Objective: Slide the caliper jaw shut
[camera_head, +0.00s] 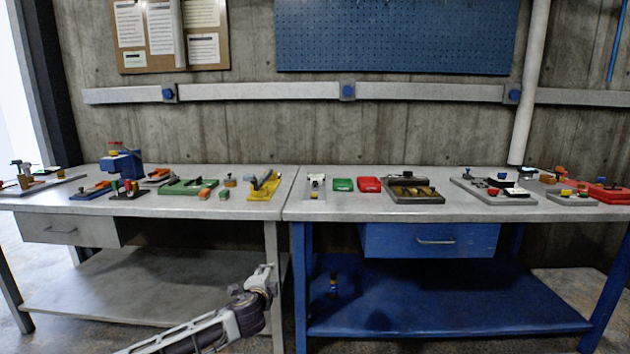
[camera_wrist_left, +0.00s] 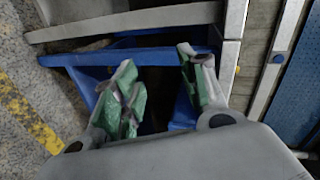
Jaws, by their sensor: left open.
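Several small fixtures stand on the two benches; they are too small in the head view for me to tell which one is the caliper. A grey fixture with a pale upright part (camera_head: 316,186) stands near the seam of the benches. My left gripper (camera_head: 266,275) is below the bench tops, in front of the seam, well apart from every fixture. In the left wrist view my left gripper (camera_wrist_left: 157,75) has its two green-padded fingers apart, with nothing between them. My right gripper is not in view.
The grey bench (camera_head: 140,208) and blue bench (camera_head: 470,210) meet near the middle. A yellow fixture (camera_head: 264,186), green tray (camera_head: 343,185), red tray (camera_head: 369,184) and dark tray (camera_head: 413,197) stand near the seam. The front edges are mostly clear.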

